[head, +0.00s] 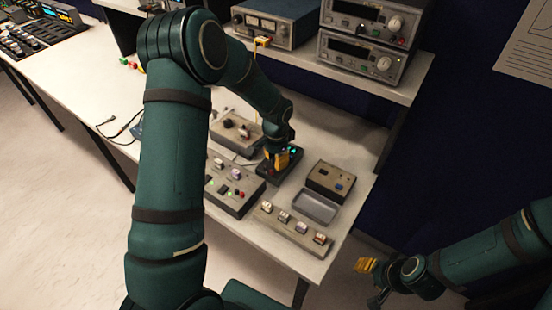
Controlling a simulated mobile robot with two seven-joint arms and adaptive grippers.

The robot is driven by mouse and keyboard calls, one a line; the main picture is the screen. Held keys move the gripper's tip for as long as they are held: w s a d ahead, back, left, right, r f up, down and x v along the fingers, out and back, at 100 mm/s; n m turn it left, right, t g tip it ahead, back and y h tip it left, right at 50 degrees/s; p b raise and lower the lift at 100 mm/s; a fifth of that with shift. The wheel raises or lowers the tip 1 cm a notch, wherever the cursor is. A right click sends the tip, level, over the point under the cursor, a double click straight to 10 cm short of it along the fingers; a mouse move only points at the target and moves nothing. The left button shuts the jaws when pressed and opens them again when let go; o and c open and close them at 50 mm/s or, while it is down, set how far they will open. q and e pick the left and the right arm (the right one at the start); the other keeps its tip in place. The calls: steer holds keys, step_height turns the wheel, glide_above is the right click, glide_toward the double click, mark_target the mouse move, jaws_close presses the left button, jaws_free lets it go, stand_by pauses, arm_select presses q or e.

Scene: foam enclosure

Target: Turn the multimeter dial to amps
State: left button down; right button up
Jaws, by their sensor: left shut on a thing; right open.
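A small dark box with a small green light (266,172), which looks like the multimeter, lies on the bench under my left gripper. My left gripper (282,160) reaches down onto it, its yellow fingers shut at its top. The fingers hide what they grip; it appears to be the dial. I cannot read the dial's setting or any markings. My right gripper (367,275) is open and empty, low at the right, off the bench and away from the box.
Grey control boxes with knobs (232,190) and (237,133) stand close left of the dark box. A brown box (331,180), a grey tray (316,207) and a strip of several switches (291,229) lie to its right and front. Instruments (362,50) fill the shelf above.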

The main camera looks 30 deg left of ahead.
arm_select(q)
steer(key=c, duration=0.7)
jaws_free()
step_height(320, 180, up, 12)
